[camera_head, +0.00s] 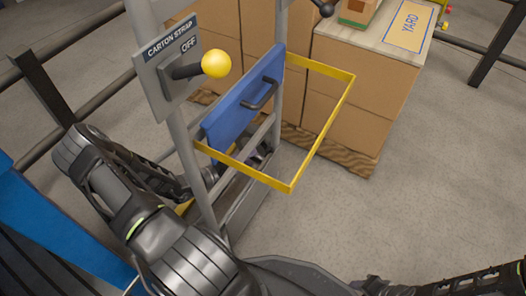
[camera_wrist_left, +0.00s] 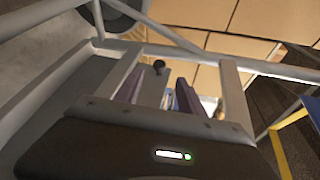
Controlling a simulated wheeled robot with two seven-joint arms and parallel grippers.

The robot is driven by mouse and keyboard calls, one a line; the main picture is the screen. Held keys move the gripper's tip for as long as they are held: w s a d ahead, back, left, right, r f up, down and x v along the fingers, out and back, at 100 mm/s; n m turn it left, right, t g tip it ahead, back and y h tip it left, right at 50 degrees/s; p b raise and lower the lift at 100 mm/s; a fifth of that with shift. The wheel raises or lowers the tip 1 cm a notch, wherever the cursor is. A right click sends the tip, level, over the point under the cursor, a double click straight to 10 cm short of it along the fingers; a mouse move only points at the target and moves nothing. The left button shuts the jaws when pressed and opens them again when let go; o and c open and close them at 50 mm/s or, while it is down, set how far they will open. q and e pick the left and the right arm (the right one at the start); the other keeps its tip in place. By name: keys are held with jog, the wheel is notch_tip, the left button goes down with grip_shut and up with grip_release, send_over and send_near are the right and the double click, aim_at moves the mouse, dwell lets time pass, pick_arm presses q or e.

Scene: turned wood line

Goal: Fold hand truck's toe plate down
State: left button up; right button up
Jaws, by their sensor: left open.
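The hand truck (camera_head: 181,105) is a grey upright frame in the middle of the head view. Its blue toe plate (camera_head: 240,108) is folded up against the frame, with a black bar handle (camera_head: 262,93) on its face. A yellow rectangular outline (camera_head: 322,130) reaches out from the plate to the right. My left arm comes in from the left and passes low behind the frame, which partly hides its end. In the left wrist view my left gripper (camera_wrist_left: 158,92) is open, its fingers apart between grey bars. A small dark knob (camera_wrist_left: 159,65) shows beyond the fingertips; I see nothing gripped.
A panel marked CARTON STRAP OFF (camera_head: 168,62) with a yellow-knobbed lever (camera_head: 215,64) is on the frame's left upright. Stacked cartons (camera_head: 355,85) on a wooden pallet (camera_head: 345,160) stand behind. Dark rails run at the left and far right. The floor (camera_head: 430,190) at right is clear.

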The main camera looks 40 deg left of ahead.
pick_arm(q)
jog(key=b+x, duration=0.3)
jog(key=x, duration=0.3)
jog(key=shift+w+d+f, duration=0.1)
jog(key=shift+w+f, duration=0.1)
jog(key=shift+w, duration=0.15)
jog(key=shift+w+d, duration=0.1)
jog(key=shift+w, duration=0.2)
jog(key=shift+r, duration=0.1)
jog(key=shift+c, duration=0.6)
grip_shut()
